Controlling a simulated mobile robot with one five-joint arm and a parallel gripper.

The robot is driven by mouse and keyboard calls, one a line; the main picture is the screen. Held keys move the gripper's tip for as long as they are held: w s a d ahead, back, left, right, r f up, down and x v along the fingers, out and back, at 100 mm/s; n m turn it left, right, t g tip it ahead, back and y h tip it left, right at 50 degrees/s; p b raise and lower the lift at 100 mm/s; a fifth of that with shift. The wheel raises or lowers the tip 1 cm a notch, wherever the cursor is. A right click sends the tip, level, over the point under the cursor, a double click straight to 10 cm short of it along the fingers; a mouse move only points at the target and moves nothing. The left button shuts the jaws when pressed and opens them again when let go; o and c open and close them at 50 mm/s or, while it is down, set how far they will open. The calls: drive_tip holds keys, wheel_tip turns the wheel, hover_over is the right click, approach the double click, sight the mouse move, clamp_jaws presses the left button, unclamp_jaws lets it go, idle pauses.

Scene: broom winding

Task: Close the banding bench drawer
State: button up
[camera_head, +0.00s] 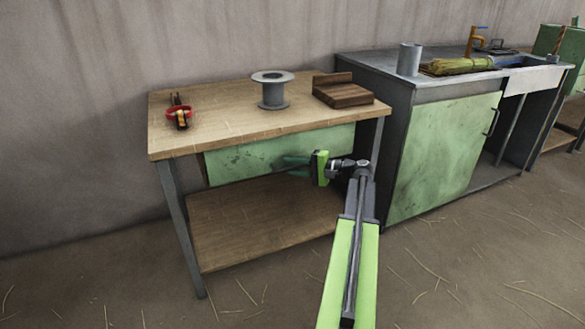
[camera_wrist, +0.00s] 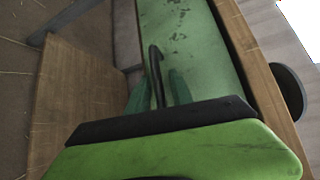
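The banding bench (camera_head: 225,124) has a wooden top with a wide green drawer (camera_head: 240,160) under it. The drawer's front sits just below the tabletop edge, and no open drawer interior shows. My gripper (camera_head: 290,164) is at the right half of the drawer front. In the wrist view the green drawer front (camera_wrist: 190,45) carries a black bar handle (camera_wrist: 155,65). My gripper's dark green fingers (camera_wrist: 160,92) stand apart, one on each side of the handle's lower end. I cannot tell whether either touches it. My gripper's green body hides what lies below.
On the bench top are a grey spool (camera_head: 271,92), a wooden block (camera_head: 342,92) and a red-handled tool (camera_head: 180,114). A lower shelf (camera_head: 260,220) lies beneath the drawer. A metal bench with a green door (camera_head: 440,155) stands close at right. The straw-strewn floor in front is clear.

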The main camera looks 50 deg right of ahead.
drive_tip(key=shift+o, duration=0.2)
drive_tip(key=shift+s, duration=0.1)
drive_tip(key=p+v, duration=0.2)
drive_tip(key=v, duration=1.5)
drive_tip(key=shift+d, duration=0.1)
